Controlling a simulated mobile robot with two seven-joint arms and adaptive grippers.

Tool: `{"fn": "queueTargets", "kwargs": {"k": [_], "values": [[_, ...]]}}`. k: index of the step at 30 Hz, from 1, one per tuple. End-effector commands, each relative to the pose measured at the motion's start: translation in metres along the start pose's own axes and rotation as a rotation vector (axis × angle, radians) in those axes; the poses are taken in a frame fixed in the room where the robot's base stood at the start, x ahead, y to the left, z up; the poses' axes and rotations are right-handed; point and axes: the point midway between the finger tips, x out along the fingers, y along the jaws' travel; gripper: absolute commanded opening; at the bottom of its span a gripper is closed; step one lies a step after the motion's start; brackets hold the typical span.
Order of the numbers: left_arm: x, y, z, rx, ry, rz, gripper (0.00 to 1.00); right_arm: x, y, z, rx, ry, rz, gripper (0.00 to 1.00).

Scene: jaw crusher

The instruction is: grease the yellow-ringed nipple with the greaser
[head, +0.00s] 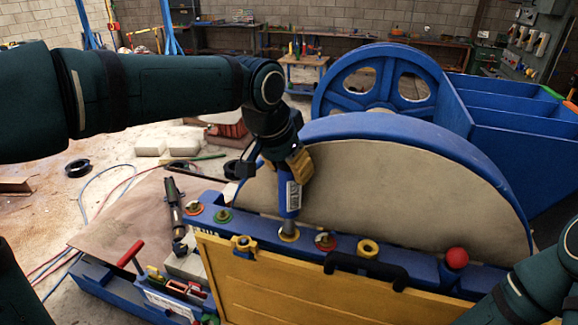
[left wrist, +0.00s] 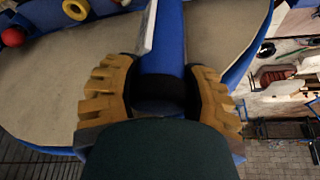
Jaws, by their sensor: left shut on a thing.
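My left gripper (head: 297,162) is shut on the blue greaser (head: 288,196), which hangs nearly upright with its nozzle down. In the left wrist view the yellow-padded fingers (left wrist: 160,95) flank the blue greaser body (left wrist: 162,45). The nozzle meets the blue beam at a yellow-ringed nipple (head: 289,236); the nipple itself is hidden under the nozzle, and I cannot tell whether it is fully seated. Other nipples on the beam have red (head: 194,209), green (head: 222,216) and red (head: 324,241) rings. My right gripper is out of view; only my right arm shows.
A thick yellow collar (head: 368,249) and red knob (head: 457,258) stand along the beam. A yellow panel (head: 270,285) with a black handle (head: 365,270) is in front. The large blue-rimmed wheel guard (head: 400,165) rises close behind the greaser.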

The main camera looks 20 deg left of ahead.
Motion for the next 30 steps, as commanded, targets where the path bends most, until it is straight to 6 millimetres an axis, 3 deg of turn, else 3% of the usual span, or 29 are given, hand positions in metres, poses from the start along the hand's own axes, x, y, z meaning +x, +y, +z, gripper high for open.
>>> {"fn": "queueTargets", "kwargs": {"k": [15,30], "values": [[0.001,0.000,0.000,0.000,0.003,0.000,0.03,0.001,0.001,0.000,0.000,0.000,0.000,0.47],[-0.013,0.000,-0.006,0.000,0.003,0.000,0.03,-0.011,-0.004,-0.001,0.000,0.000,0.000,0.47]]}}
